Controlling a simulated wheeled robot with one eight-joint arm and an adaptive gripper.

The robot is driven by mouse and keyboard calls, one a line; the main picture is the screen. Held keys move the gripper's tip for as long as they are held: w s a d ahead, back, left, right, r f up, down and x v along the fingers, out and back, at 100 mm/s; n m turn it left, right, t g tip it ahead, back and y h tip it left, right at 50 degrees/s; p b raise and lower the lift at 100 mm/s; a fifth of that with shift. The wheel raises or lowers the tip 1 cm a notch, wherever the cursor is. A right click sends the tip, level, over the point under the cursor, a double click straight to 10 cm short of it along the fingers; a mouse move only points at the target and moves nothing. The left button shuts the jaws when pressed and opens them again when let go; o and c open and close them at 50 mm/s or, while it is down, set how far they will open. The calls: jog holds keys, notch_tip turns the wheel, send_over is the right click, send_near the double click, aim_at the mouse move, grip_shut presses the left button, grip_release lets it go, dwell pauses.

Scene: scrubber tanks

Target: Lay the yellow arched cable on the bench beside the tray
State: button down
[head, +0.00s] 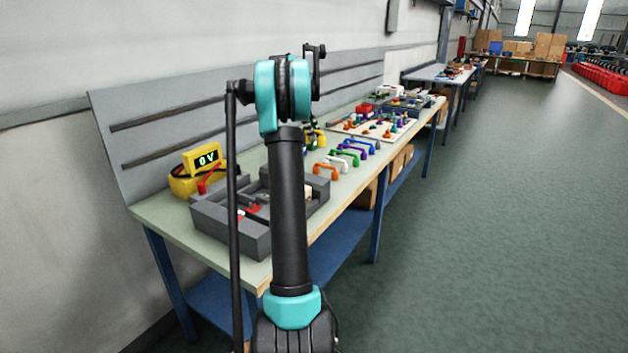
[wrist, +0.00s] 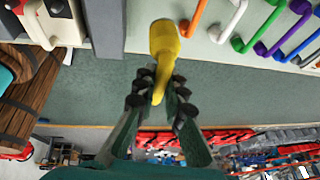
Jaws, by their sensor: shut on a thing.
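My gripper (wrist: 155,92) is shut on the yellow arched cable (wrist: 165,45) in the wrist view, with its fingers on both sides of the cable's thin part. The cable's thicker end points toward the bench; its arch is seen nearly end-on. I cannot tell whether it touches the bench. In the head view my arm hides most of the gripper, and a bit of yellow (head: 317,138) shows just right of the arm. The grey tray (head: 232,236) sits on the near part of the bench (head: 168,212), partly behind my arm. Its grey wall also shows in the wrist view (wrist: 106,30).
Orange (head: 325,168), white, green, purple and blue arched cables stand in a row right of the tray. A yellow meter reading 0 V (head: 203,160) stands behind the tray. A board with coloured pieces (head: 350,126) lies farther along. A slotted back panel (head: 150,140) borders the bench.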

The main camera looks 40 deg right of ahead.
notch_tip(320, 180, down, 17)
jog(key=shift+f, duration=0.1)
dwell(0.4)
jog(key=c, duration=2.1)
grip_release()
jog(key=shift+f, duration=0.15)
jog(key=o, duration=0.5)
jog(key=v, duration=1.2)
